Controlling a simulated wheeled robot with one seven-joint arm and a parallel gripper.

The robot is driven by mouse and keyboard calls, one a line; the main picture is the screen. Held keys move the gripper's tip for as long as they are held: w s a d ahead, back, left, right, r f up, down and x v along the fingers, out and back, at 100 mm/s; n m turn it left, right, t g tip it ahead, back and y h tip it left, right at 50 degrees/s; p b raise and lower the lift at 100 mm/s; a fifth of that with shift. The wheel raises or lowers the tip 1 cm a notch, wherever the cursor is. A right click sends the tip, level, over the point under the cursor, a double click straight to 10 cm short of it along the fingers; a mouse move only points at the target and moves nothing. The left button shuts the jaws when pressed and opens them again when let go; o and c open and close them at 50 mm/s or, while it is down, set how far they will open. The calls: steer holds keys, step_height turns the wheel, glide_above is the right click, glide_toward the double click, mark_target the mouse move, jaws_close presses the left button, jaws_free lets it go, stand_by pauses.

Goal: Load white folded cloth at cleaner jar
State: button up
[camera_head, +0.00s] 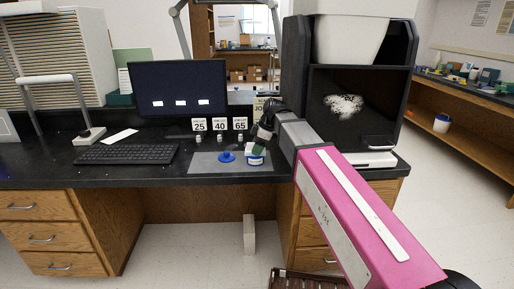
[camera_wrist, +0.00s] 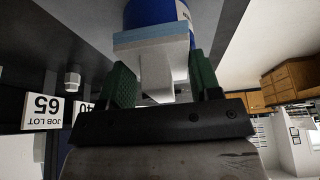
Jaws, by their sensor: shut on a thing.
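My gripper (camera_wrist: 163,82) is shut on the white folded cloth (camera_wrist: 156,75), which sits between its green fingers in the wrist view. A pale blue-grey strip (camera_wrist: 150,38) crosses the cloth's far end. The blue cleaner jar (camera_wrist: 150,12) with a white label is just beyond the cloth, partly cut off by the frame edge. Whether cloth and jar touch is unclear.
A keyboard (camera_head: 127,154) is left; a black machine (camera_head: 345,110) stands right, close to my arm.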

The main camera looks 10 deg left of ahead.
stand_by(0.3)
steer(key=shift+r, duration=3.45)
